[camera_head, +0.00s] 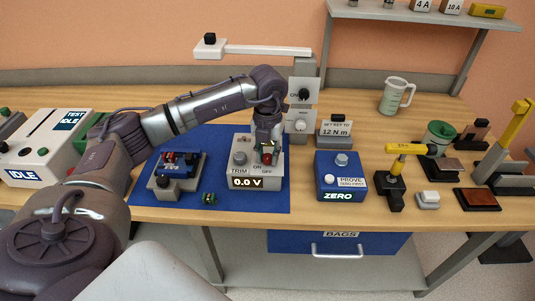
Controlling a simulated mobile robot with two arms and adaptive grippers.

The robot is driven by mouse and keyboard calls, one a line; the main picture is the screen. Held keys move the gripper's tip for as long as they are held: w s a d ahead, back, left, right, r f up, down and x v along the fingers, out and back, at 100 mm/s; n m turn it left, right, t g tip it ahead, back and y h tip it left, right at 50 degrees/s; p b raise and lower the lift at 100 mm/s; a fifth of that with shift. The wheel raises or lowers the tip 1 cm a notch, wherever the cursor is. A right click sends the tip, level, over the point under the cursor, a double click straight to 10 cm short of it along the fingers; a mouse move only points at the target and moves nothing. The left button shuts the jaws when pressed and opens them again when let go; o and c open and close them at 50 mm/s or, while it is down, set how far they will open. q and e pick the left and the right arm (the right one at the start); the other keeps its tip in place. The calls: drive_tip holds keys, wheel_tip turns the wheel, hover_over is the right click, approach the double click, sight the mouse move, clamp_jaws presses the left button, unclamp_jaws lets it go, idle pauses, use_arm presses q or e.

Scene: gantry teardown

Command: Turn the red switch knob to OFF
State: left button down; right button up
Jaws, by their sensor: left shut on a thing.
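The red switch knob (267,159) sits on the front right of a pale grey supply box marked TRIM, ON and OFF (270,182). Its display reads 0.0 V. My left gripper (267,148) points straight down over the box and is shut on the red knob, hiding most of it. I cannot tell which way the knob points. A grey TRIM knob (240,158) stands to its left. My right gripper is not in view.
A blue mat (227,206) lies under the box, with a blue-topped device (177,164) to the left. A blue ZERO box (340,178) stands to the right. A grey post with a swing arm (304,85) rises behind my gripper.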

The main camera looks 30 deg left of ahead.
sight(268, 156)
use_arm(q)
drive_tip(key=c, duration=0.9)
unclamp_jaws()
drive_tip(key=shift+o, duration=0.2)
wheel_tip(268, 156, up, 12)
